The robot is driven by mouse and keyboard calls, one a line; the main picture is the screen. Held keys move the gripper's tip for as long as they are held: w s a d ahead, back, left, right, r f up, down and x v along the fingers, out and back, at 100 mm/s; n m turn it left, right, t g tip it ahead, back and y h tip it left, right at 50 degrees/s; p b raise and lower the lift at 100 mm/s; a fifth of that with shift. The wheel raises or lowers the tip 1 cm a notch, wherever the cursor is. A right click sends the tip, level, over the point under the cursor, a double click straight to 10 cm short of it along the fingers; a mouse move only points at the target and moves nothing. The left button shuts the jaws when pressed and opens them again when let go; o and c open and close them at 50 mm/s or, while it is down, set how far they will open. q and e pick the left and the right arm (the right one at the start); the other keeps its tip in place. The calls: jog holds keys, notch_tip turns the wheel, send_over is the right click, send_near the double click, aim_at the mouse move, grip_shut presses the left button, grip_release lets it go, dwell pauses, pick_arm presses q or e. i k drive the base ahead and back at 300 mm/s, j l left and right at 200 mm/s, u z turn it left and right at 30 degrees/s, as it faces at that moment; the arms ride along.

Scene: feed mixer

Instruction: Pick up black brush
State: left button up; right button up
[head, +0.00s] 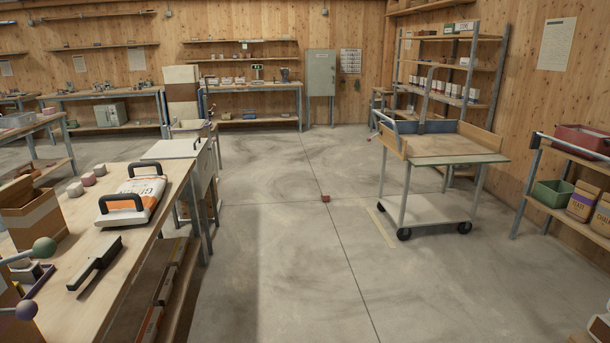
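A black brush (95,264) lies on the wooden workbench (122,271) at the lower left. It is long and narrow, with a dark body and a paler strip along one side. It lies at a slant near the bench's right edge, and nothing is touching it.
A cart (440,147) stands right; a red block (325,198) lies on open floor.

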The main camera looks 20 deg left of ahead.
aim_at(103, 255)
jog(key=i+j+u, duration=0.15)
jog(key=i+u, duration=0.3)
jog(key=i, duration=0.2)
jog(key=i+u, duration=0.4)
jog(key=i, duration=0.25)
jog(key=i+l+u, duration=0.3)
jog(key=i+u, duration=0.15)
jog(key=i, duration=0.15)
